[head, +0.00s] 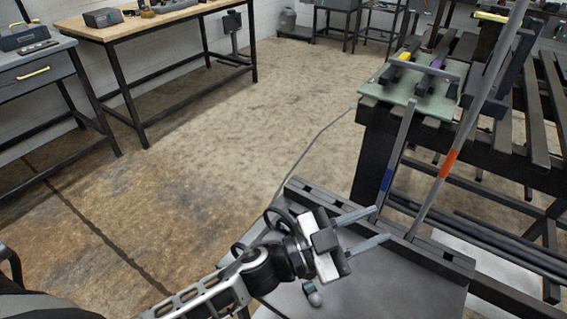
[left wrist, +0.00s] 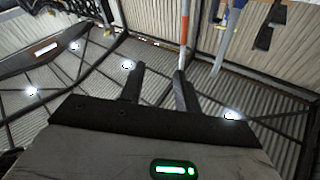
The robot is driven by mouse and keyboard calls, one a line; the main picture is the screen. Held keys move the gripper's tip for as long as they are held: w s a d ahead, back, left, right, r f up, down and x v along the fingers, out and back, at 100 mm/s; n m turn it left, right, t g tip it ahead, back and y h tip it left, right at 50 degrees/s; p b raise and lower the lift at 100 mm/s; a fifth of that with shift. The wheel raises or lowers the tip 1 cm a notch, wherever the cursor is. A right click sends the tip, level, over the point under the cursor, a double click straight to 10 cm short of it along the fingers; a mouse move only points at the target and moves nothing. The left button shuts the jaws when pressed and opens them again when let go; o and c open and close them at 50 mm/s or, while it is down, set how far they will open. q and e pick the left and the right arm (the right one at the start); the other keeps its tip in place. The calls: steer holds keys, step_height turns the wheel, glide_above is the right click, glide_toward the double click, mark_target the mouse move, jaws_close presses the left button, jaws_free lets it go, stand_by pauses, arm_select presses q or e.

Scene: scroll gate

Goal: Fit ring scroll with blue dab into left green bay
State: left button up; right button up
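A slim grey bar with a blue band (head: 387,180) leans upright from a dark slotted rail (head: 440,252). A longer grey bar with an orange band (head: 448,163) stands to its right. My left gripper (head: 381,224) is open beside the blue-banded bar's lower end. In the left wrist view, the gap between its fingers (left wrist: 158,75) looks empty, and the orange band (left wrist: 183,32) shows beyond the right finger. A pale green board (head: 432,106) lies at the upper right with yellow- and purple-marked bars on it. I cannot make out its separate bays or a ring. My right gripper is not identifiable.
A black slatted rack (head: 540,110) carries the green board and extends right. A grey tabletop (head: 400,290) lies under my left gripper, with a small rounded object (head: 313,296). The floor (head: 240,140) left of the rack is open. A wooden workbench (head: 150,26) stands far left.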

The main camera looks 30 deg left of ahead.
arm_select(q)
steer(key=d+r+m+g+h+p, duration=0.1)
steer(key=d+r+m+g+h, duration=0.15)
steer(key=m+g, duration=0.35)
arm_select(e)
steer(key=shift+d+r, duration=0.1)
steer(key=shift+r, duration=0.5)
arm_select(q)
steer(key=g+y+p, duration=0.5)
steer(key=g+y, duration=0.3)
steer(key=y, duration=1)
glide_above(280, 211)
step_height(280, 211, down, 7)
steer(key=shift+m+h, duration=0.25)
steer(key=shift+m, duration=0.15)
step_height(280, 211, down, 9)
steer(key=b, duration=0.6)
steer(key=shift+b, duration=0.35)
arm_select(e)
steer(key=shift+w+f, duration=0.1)
steer(key=shift+f, duration=0.75)
arm_select(q)
steer(key=shift+f+b, duration=0.55)
steer(key=shift+f, duration=0.3)
arm_select(e)
steer(key=shift+f, duration=0.15)
arm_select(q)
steer(key=shift+c, duration=0.3)
